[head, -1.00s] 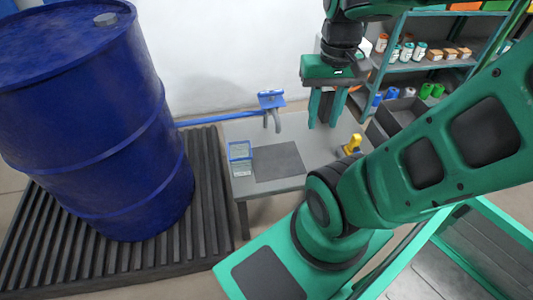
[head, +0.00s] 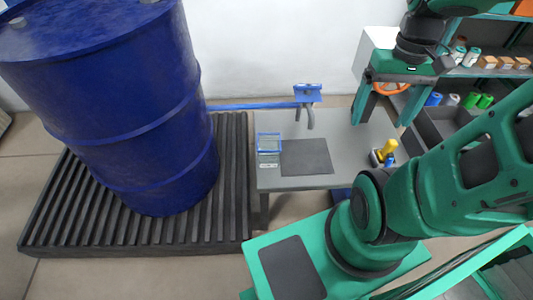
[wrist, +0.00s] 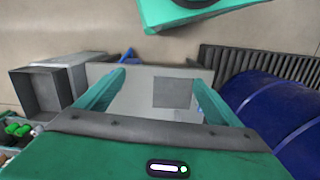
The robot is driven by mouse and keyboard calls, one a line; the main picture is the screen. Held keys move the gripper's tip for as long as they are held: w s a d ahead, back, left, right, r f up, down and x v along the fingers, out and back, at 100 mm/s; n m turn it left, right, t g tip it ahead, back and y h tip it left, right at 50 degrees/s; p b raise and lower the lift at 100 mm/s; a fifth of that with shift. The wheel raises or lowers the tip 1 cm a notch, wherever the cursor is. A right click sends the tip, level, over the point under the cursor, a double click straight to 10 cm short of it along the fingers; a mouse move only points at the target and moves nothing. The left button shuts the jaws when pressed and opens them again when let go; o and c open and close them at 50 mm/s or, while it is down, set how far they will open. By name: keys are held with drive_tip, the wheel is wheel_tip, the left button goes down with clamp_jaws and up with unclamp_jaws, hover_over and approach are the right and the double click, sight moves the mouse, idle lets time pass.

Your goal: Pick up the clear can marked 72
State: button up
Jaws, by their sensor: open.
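I cannot make out a can marked 72; no number is readable. Several small cans, white (head: 472,56), blue (head: 433,99) and green (head: 485,101), sit on the shelves at right, partly hidden. My gripper (head: 383,108) is open and empty, above the table's right end. In the wrist view my gripper (wrist: 160,80) spreads over the table with nothing between its fingers.
A large blue drum (head: 130,110) stands on a slatted dark pallet (head: 233,190) at left. A hook on a blue bracket (head: 308,93) rises behind the table. A dark mat (head: 306,157) is bare.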

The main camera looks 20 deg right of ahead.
drive_tip(key=w+d+f+n+g+y, duration=0.2)
drive_tip(key=w+f+n, duration=0.5)
drive_tip(key=w+f, duration=0.2)
drive_tip(key=n+t+y, duration=0.6)
drive_tip(key=n+y, duration=0.7)
approach(272, 143)
drive_tip(key=s+a, duration=0.3)
drive_tip(key=a, duration=0.1)
drive_tip(key=shift+a+f, duration=0.15)
drive_tip(key=shift+f, duration=0.05)
drive_tip(key=shift+w+a+r+m+t+y, duration=0.2)
drive_tip(key=shift+a+r+m+t+y, duration=0.15)
drive_tip(key=shift+a+t+y, duration=0.4)
drive_tip(key=shift+m+t, duration=0.55)
drive_tip(key=shift+t, duration=0.3)
drive_tip(key=a, duration=0.1)
drive_tip(key=w+a+r, duration=0.1)
drive_tip(key=a, duration=0.1)
drive_tip(key=w+a, duration=0.1)
drive_tip(key=a, duration=0.1)
drive_tip(key=shift+r, duration=0.2)
drive_tip(key=shift+s+x, duration=0.15)
drive_tip(key=shift+x, duration=1.15)
drive_tip(key=shift+s+x, duration=0.1)
drive_tip(key=shift+x, duration=1.2)
drive_tip(key=shift+r, duration=0.15)
drive_tip(key=c, duration=1.5)
